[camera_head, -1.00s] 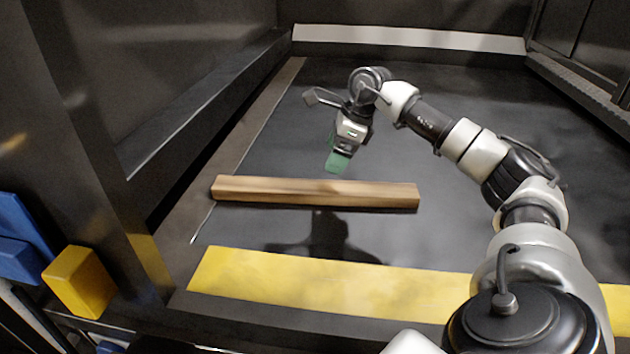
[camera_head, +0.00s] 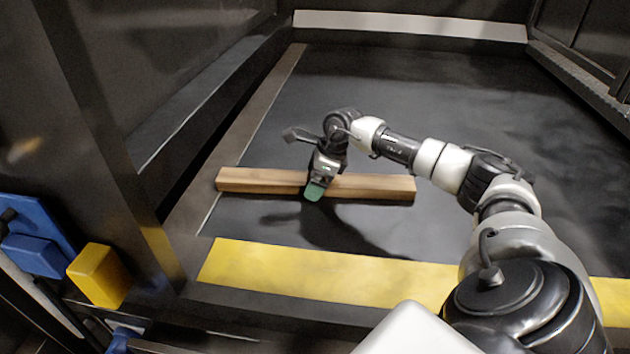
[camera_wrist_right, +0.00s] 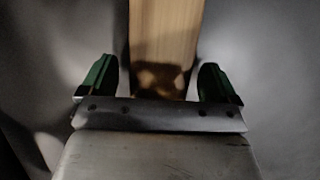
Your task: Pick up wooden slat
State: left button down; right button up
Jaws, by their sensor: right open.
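The wooden slat (camera_head: 372,187) lies flat on the dark compactor floor, long side running left to right in the head view. My right gripper (camera_head: 314,190) is over the slat's middle and hides part of it. In the right wrist view, the slat (camera_wrist_right: 165,45) runs between the two green fingertips of my right gripper (camera_wrist_right: 159,84). The fingers are open, with a gap on each side of the slat. I cannot tell how far down the sides of the slat they reach. My left gripper is not in view.
A yellow strip (camera_head: 330,275) crosses the front of the floor. A dark wall with a ledge stands at the left. A yellow block (camera_head: 98,275) and a blue part (camera_head: 35,240) are at the lower left. The floor behind the slat is clear.

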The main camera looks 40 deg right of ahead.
jog(key=c, duration=1.2)
jog(key=shift+r, duration=0.1)
jog(key=shift+c, duration=0.6)
